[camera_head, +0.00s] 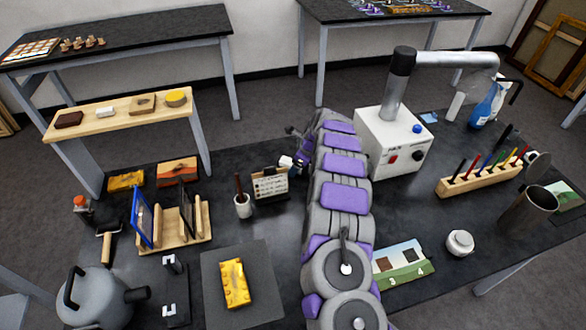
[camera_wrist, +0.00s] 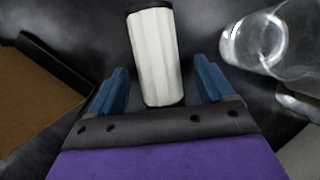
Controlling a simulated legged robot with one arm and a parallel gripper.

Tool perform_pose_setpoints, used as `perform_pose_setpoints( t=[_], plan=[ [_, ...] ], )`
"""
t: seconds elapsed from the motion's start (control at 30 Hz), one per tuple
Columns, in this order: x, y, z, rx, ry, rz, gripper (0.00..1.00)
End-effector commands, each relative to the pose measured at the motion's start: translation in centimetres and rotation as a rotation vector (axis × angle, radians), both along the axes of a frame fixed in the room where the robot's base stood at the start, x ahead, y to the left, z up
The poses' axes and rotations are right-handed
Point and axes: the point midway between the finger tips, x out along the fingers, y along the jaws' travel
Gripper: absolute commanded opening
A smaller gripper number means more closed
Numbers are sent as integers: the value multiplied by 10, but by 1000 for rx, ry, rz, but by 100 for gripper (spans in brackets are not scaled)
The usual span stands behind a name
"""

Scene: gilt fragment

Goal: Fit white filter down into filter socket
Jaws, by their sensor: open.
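The white filter (camera_wrist: 155,58) is a ribbed white cylinder with a black end, lying in the upper middle of the wrist view. My gripper (camera_wrist: 160,70) is open, with one blue finger on each side of the filter's near end. Gaps show between filter and fingers. In the head view, my gripper (camera_head: 301,150) is at the far end of my purple-grey arm, and a small white piece (camera_head: 287,162), probably the filter, shows beside it. A white box (camera_head: 393,145) with a black-and-silver pipe stands right of my arm. I cannot make out the filter socket.
A clear glass vessel (camera_wrist: 265,42) is close to the right finger. A brown board (camera_wrist: 35,90) with a dark edge lies left. A small card stand (camera_head: 269,185) and brush cup (camera_head: 243,206) stand near my gripper. A pen rack (camera_head: 478,181) is at right.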

Motion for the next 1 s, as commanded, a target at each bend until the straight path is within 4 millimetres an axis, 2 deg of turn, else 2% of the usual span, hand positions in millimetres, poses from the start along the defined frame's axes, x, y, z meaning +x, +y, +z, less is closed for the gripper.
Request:
perform_pose_setpoints(
  t=[0.07,0.3,1.0],
  plan=[
    [1,2,-7,-2,0,1,81],
    [1,2,-7,0,0,0,80],
    [1,2,-7,0,0,0,15]
  ],
)
